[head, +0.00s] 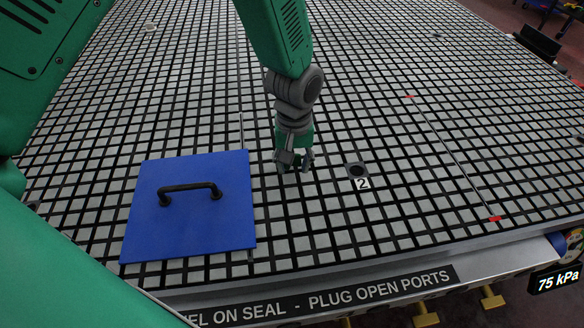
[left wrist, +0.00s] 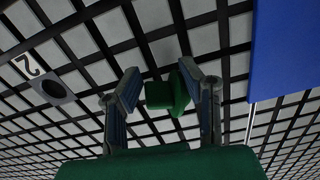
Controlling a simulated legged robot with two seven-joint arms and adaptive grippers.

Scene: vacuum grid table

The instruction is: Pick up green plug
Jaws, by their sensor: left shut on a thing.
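The green plug (left wrist: 168,95) sits between the two fingers of my left gripper (left wrist: 165,95) in the left wrist view. The fingers are shut on it. In the head view my left gripper (head: 294,161) points down at the grid table (head: 420,130), between the blue panel and the port marked 2. The plug is hidden there by the gripper. I cannot tell whether the plug touches the table. My right gripper is not in view.
A blue square panel (head: 235,225) with a black handle (head: 190,189) lies left of the gripper. A dark round port (head: 357,170) labelled 2 lies just right. Red marks (head: 494,219) lie farther right. A sign runs along the front edge, with a 75 kPa display (head: 558,281).

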